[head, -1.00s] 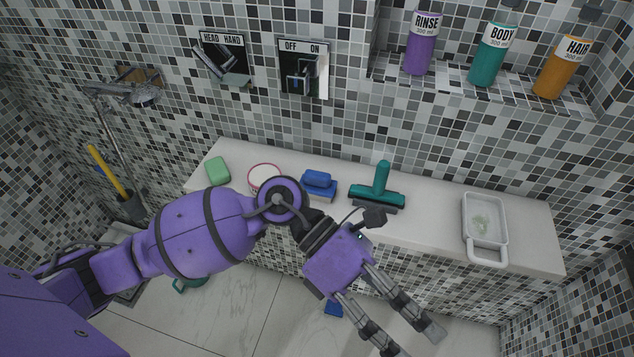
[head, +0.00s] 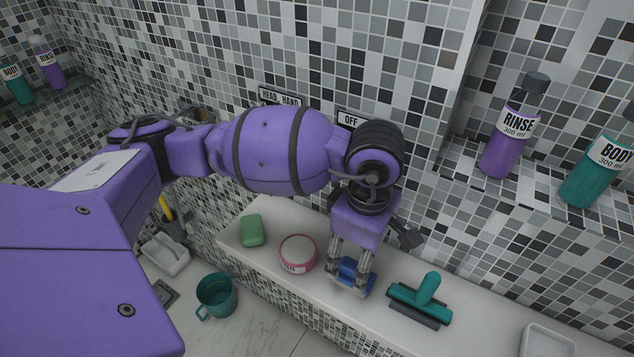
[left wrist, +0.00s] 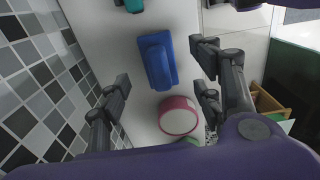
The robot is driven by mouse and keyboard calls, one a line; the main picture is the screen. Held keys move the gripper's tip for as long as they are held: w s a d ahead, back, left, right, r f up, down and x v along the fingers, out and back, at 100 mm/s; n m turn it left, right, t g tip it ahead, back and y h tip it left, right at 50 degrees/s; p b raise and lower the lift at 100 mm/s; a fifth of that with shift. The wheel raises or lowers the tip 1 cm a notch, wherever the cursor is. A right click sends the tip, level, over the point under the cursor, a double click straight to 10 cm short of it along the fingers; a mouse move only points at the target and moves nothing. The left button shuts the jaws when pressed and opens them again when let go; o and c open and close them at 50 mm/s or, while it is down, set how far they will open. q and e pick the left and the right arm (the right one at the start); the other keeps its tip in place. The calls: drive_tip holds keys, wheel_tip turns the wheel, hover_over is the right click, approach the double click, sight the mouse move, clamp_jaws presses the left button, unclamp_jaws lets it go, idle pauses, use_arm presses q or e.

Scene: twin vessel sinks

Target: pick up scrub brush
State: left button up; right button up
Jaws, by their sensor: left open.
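The scrub brush (head: 348,271) is blue, with a rounded handle on top, and lies on the white ledge. It also shows in the left wrist view (left wrist: 157,60), between the two sides of my gripper and apart from them there. My left gripper (head: 349,283) points down over the brush, with its fingers spread to either side of it. It is open and holds nothing. The fingers partly hide the brush in the head view. My right gripper is not in view.
A pink-rimmed round tub (head: 298,253) and a green soap bar (head: 252,230) sit left of the brush. A teal squeegee (head: 421,300) lies to its right. The tiled wall (head: 425,180) rises behind the ledge (head: 385,323). A teal mug (head: 217,295) stands on the floor.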

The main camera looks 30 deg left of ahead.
sight(356, 264)
use_arm(q)
wheel_tip(356, 264, down, 5)
drive_tip(key=shift+w+a+r+p, duration=0.1)
drive_tip(key=shift+a+p, duration=0.05)
drive_tip(key=shift+p, duration=0.15)
drive_tip(key=shift+c, duration=1.2)
drive_tip(key=c, duration=1)
drive_tip(key=shift+r, duration=0.1)
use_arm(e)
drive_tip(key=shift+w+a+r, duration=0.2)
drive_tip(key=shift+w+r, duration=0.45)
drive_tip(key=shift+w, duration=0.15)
